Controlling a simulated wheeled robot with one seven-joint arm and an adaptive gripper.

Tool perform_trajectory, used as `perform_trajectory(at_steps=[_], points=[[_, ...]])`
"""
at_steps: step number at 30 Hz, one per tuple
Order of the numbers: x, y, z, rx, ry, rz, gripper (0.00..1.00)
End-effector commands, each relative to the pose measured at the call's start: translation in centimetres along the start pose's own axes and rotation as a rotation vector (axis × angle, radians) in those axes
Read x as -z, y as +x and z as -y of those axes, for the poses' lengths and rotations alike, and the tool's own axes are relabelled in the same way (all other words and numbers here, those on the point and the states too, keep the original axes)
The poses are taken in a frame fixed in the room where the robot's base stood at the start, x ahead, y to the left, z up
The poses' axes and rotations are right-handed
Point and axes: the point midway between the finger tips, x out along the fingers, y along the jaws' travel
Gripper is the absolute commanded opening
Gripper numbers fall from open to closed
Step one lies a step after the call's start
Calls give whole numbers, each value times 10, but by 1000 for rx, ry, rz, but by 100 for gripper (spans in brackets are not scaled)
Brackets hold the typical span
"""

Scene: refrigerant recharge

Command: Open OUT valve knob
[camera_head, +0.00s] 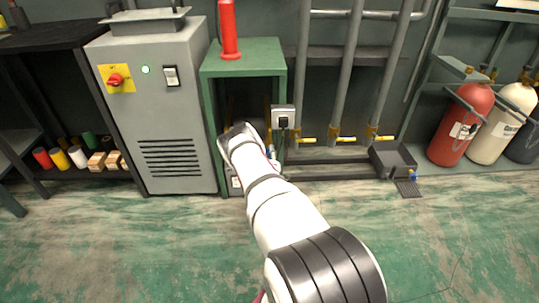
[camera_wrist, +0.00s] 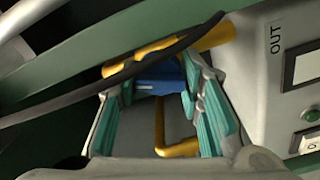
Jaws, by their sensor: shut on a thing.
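The blue OUT valve knob (camera_wrist: 160,82) sits on a yellow fitting in the wrist view, beside a grey housing (camera_wrist: 252,90) marked OUT. My gripper (camera_wrist: 158,90) has its teal-padded fingers on both sides of the knob and is shut on it. Part of the knob is hidden by the fingers. In the head view my white arm reaches into the green stand (camera_head: 248,60), and the arm hides most of the housing and the knob there.
A dark cable (camera_wrist: 110,82) crosses in front of the fitting. A grey cabinet (camera_head: 170,115) stands left of the stand. A socket box (camera_head: 283,118) and vertical pipes (camera_head: 345,80) are close on the right. A red gas cylinder (camera_head: 462,125) stands farther right. The green floor in front is clear.

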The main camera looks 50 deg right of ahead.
Motion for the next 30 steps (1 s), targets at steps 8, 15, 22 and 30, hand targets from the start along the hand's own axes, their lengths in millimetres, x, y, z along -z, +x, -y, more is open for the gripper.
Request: perform_trajectory(at_steps=[8,15,22,30], points=[[-1,-1,1,3,214,2,6],[-1,-1,2,3,341,3,6],[-1,-1,2,3,399,3,6],[-1,-2,2,4,409,3,6]])
